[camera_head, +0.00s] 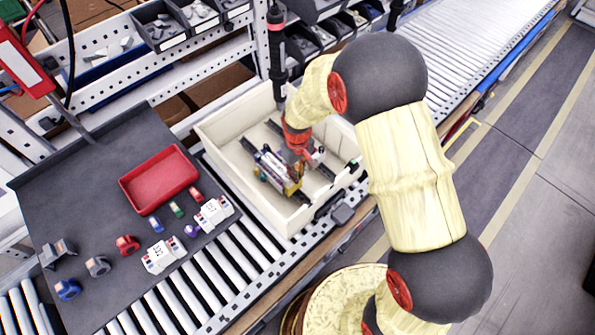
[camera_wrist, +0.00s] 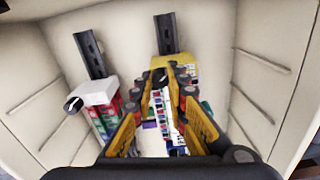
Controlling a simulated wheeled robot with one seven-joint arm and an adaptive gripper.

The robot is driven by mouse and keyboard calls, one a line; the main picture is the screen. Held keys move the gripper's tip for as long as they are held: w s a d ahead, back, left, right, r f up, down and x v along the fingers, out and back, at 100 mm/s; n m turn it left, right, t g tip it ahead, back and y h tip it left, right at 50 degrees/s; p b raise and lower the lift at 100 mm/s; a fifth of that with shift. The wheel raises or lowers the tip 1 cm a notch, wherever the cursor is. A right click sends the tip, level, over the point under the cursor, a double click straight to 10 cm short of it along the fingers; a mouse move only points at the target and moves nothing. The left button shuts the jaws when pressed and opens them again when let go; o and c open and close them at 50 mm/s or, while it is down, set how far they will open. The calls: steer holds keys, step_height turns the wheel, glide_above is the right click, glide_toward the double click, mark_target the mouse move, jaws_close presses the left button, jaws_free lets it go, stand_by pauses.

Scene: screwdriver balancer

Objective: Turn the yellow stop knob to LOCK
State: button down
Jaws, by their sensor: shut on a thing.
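No yellow stop knob and no LOCK marking can be made out for certain. My gripper (camera_head: 300,150) reaches down into the cream crate (camera_head: 223,168). In the wrist view its two yellow-and-black fingers (camera_wrist: 172,95) are closed in on a part-built module (camera_wrist: 162,106) with a pale, dotted strip. A yellow piece (camera_wrist: 160,62) shows at the module's far end, between the fingertips. The fingers hide much of the module, so the exact contact is unclear. In the head view, a module with a yellow end (camera_head: 292,188) lies in the crate beside my gripper.
A white-topped block (camera_wrist: 98,92) with red and green sides sits left of the fingers. Dark rails (camera_wrist: 88,50) run along the crate floor. A screwdriver (camera_head: 276,55) hangs behind the crate. A grey tray (camera_head: 90,175) at left holds a red bin (camera_head: 158,178) and loose parts.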

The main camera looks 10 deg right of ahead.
steer(key=shift+n, duration=0.6)
steer(key=c, duration=1.8)
jaws_free()
steer(key=shift+o, duration=0.3)
step_height(320, 180, up, 12)
